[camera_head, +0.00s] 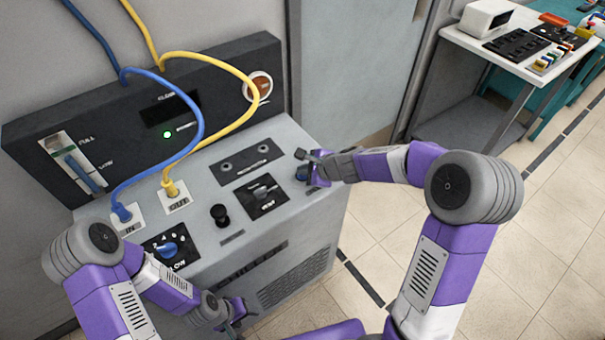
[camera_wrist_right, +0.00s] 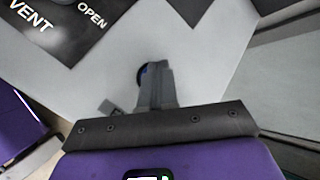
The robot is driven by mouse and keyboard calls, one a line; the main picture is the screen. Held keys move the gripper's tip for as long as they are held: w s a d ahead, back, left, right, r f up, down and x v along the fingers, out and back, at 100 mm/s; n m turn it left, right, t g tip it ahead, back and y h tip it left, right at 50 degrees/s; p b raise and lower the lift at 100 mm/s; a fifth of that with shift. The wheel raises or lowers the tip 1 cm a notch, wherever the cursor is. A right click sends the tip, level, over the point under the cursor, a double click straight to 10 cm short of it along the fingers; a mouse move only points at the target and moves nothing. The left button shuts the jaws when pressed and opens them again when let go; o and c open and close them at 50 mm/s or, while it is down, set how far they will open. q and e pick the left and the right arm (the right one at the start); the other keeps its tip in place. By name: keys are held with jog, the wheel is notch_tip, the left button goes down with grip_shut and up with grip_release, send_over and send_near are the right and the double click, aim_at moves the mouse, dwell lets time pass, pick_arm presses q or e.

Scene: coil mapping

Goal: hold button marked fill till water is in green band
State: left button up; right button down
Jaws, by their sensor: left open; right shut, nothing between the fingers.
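The grey console (camera_head: 215,165) has a water gauge (camera_head: 75,163) at the back left, marked FULL and LOW, with a blue column in its lower part. My left gripper (camera_head: 238,314) is open and empty at the console's front.
Blue (camera_head: 201,125) and yellow (camera_head: 254,105) hoses arch over to the IN and OUT ports. A blue knob (camera_head: 168,249), a black knob (camera_head: 219,213) and a vent panel (camera_head: 262,195) are on the console. A side table (camera_head: 520,65) stands at the back right.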

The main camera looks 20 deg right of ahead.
aim_at(305, 177)
dwell(0.6)
jog(key=shift+r+p, duration=0.75)
jog(key=shift+r, duration=0.1)
notch_tip(305, 177, up, 5)
jog(key=p, duration=0.4)
jog(key=shift+p, duration=0.4)
